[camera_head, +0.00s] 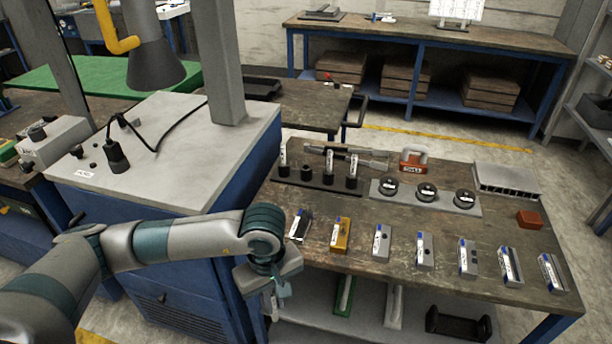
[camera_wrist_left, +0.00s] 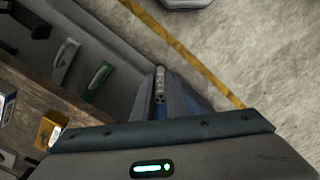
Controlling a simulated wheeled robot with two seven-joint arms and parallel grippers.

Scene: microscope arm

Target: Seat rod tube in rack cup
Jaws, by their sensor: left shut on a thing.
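A dark rack (camera_head: 317,187) with a row of black cups stands at the back left of the wooden table. White labelled tubes stand upright at three of its cups, one of them at the left end (camera_head: 283,154). The second cup from the left (camera_head: 306,173) shows no tube. My left gripper (camera_head: 274,300) points down just off the table's front left edge, below and in front of the rack. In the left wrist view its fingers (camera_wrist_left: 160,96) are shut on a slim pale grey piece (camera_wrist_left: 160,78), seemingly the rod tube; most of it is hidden. My right gripper is out of view.
A grey plate (camera_head: 425,201) with three round black pieces lies right of the rack. Several labelled blocks, including a yellow one (camera_head: 341,235), line the table's front. A blue cabinet (camera_head: 180,255) is close left of my gripper.

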